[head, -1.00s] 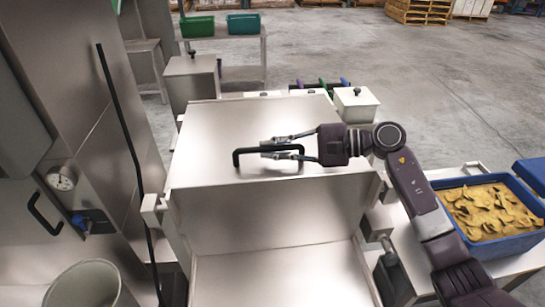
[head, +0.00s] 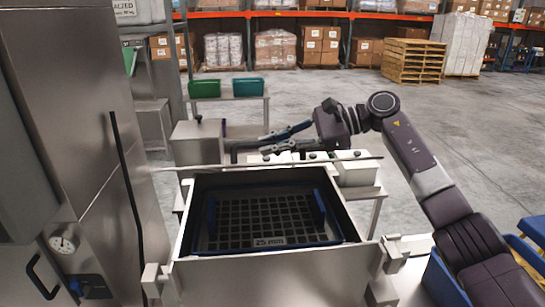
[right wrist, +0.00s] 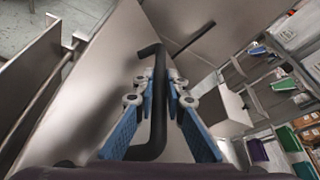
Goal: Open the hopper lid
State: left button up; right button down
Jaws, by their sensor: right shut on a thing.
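The hopper (head: 270,282) stands in front of me with its mouth uncovered. Inside it lies a dark grid with a blue frame (head: 258,240) and a "25 mm" label. The metal lid (head: 200,168) is raised and shows almost edge-on above the mouth; its face shows in the right wrist view (right wrist: 108,75). My right gripper (head: 266,142) is at the lid's far side, shut on the black bar handle (right wrist: 158,105), which lies between its blue fingers. The handle is largely hidden in the head view. My left gripper is not in view.
A tall steel cabinet (head: 85,110) with a gauge (head: 63,242) and a black rod stands close on the left. A blue crate (head: 440,282) is at the right, partly behind my arm. A bench with green bins (head: 205,88) stands behind. Open floor lies at the back right.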

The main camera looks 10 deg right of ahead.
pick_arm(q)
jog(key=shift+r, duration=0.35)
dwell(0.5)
